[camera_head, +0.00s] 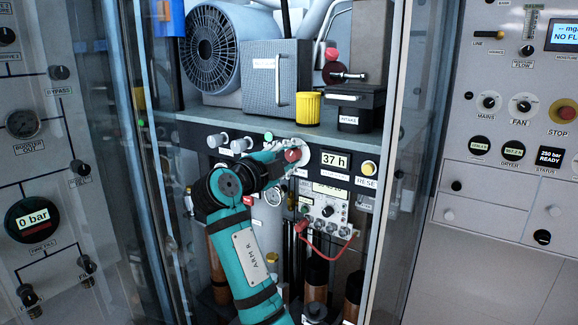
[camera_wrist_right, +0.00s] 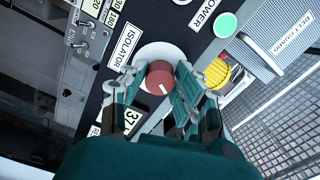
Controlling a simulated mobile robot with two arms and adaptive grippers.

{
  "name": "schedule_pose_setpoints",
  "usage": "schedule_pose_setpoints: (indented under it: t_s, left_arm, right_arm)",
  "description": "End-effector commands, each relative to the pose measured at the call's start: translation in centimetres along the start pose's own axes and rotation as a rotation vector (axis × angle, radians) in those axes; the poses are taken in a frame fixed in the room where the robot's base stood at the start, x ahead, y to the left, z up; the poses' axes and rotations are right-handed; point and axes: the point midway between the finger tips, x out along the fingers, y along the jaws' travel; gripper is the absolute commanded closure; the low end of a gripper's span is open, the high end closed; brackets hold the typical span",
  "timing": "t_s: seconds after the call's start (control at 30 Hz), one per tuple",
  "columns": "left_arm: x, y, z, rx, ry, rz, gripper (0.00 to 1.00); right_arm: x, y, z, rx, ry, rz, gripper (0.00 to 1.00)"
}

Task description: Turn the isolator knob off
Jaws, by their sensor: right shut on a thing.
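The isolator knob (camera_wrist_right: 159,79) is red with a pale pointer line and sits on a round white plate (camera_wrist_right: 172,52) beside the ISOLATOR label (camera_wrist_right: 124,46) in the right wrist view. My right gripper (camera_wrist_right: 158,82) has one finger on each side of the knob and is shut on it. In the head view the red knob (camera_head: 293,156) shows at the end of my teal right arm, left of the "37 h" display (camera_head: 335,162). My right gripper (camera_head: 290,158) partly covers the plate there. My left gripper is not in view.
A green button (camera_wrist_right: 225,25) and a yellow ribbed cap (camera_wrist_right: 216,74) are near the knob. Glass doors with metal frames (camera_head: 390,150) stand on both sides of the opening. A shelf with a fan housing (camera_head: 214,50) is above. A red cable (camera_head: 325,252) hangs below right.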

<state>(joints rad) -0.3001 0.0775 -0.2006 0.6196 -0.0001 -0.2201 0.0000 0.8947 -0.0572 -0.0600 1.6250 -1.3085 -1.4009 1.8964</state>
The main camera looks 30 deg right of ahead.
Motion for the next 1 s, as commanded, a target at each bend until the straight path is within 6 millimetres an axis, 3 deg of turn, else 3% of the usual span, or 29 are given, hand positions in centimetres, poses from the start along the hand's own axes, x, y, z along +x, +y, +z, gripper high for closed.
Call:
schedule_pose_setpoints:
  t_s: [0.1,0.4,1.0]
  left_arm:
    - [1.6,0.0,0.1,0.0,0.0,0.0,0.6]
    - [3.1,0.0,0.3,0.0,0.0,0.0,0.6]
    - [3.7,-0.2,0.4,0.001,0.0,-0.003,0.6]
  right_arm:
    - [0.0,0.4,0.1,-0.107,0.001,0.001,1.0]
    - [0.0,0.2,0.1,-0.394,0.001,0.001,1.0]
    - [0.1,-0.1,0.0,-0.958,0.002,0.0,1.0]
